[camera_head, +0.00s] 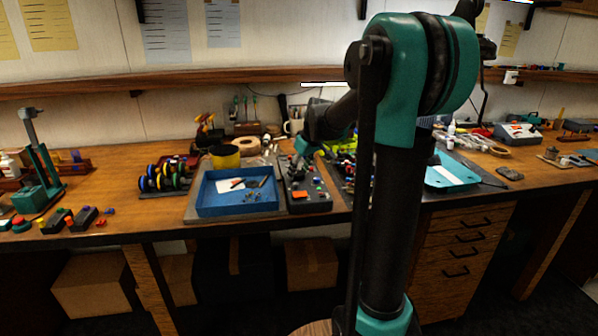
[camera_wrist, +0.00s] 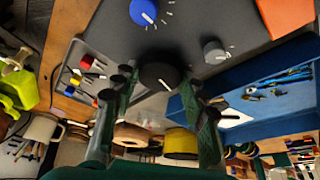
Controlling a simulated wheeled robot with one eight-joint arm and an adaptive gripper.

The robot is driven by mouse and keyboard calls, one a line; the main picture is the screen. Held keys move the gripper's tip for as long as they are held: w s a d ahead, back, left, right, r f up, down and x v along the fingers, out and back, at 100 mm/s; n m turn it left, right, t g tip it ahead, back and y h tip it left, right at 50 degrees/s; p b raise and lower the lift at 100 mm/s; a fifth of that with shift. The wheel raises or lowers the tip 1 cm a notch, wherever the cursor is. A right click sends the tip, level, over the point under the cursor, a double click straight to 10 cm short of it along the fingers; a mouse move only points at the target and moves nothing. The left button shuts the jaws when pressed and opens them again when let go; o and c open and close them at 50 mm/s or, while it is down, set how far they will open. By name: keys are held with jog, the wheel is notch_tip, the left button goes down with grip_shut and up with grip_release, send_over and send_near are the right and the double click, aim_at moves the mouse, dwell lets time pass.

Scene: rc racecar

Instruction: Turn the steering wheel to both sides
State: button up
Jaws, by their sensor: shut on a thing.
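A dark grey control box (camera_head: 310,205) lies on the workbench, right of the blue tray; its panel (camera_wrist: 190,30) fills the upper middle of the wrist view. A round black knob (camera_wrist: 158,75) with a pale pointer mark stands on the panel; it looks like the steering wheel. My gripper (camera_wrist: 163,88) is shut on this knob, with one green-black finger on each side. In the head view my gripper (camera_head: 301,152) is small and partly hidden behind my arm, over the far end of the box. The exact finger contact is hard to see.
A blue knob (camera_wrist: 143,11), a grey knob (camera_wrist: 214,52) and an orange block (camera_wrist: 287,14) are on the panel near my fingers. A blue tray (camera_head: 236,208) with small tools stands beside the box. A yellow roll (camera_head: 225,156) and a mug (camera_head: 293,126) stand behind.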

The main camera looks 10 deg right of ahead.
jog(key=m+h, duration=0.1)
jog(key=m, duration=0.2)
jog(key=m+h, duration=0.1)
jog(key=m, duration=0.2)
jog(key=shift+a+t, duration=0.15)
jog(key=shift+t, duration=0.15)
jog(key=shift+m, duration=0.3)
jog(key=o, duration=1.2)
jog(key=shift+c, duration=0.2)
jog(key=shift+s+r, duration=0.1)
jog(key=v, duration=1.2)
jog(key=shift+a, duration=0.3)
